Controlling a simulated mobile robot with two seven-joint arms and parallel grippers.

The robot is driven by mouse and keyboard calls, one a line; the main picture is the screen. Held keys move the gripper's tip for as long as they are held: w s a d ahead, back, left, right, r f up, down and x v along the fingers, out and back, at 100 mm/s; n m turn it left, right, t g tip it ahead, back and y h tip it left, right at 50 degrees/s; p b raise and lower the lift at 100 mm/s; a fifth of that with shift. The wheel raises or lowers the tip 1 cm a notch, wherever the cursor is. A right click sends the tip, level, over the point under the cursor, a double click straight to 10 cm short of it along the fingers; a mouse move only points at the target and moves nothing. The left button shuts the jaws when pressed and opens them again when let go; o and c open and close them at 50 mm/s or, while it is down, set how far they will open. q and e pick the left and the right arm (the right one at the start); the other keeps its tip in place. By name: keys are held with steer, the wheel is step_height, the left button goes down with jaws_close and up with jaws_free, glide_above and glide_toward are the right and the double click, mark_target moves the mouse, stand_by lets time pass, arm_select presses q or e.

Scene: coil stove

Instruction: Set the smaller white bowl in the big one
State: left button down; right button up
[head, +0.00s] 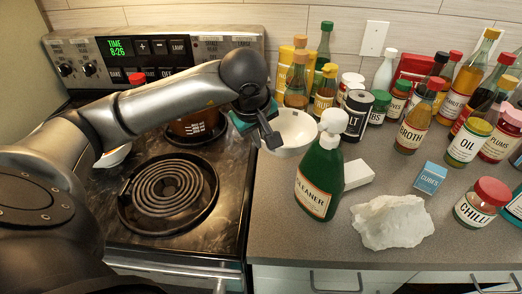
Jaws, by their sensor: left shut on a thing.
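A white bowl (292,131) is held at its left rim by my left gripper (268,133), at the stove's right edge by the counter. The gripper is shut on this rim. Another white piece, which looks like part of a bowl (115,156), shows at the left of the stove top; my left arm hides most of it. I cannot tell the two sizes apart from this view. My right gripper is not in view.
A green cleaner bottle (322,175) stands just right of the held bowl. A coil burner (168,193) at the front is bare. A brown pot (196,126) is behind my arm. Many bottles and jars crowd the counter; a crumpled white cloth or paper (392,222) lies in front.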

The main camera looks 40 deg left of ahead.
arm_select(q)
step_height(320, 180, up, 14)
steer(key=p, duration=0.2)
steer(key=shift+f, duration=0.2)
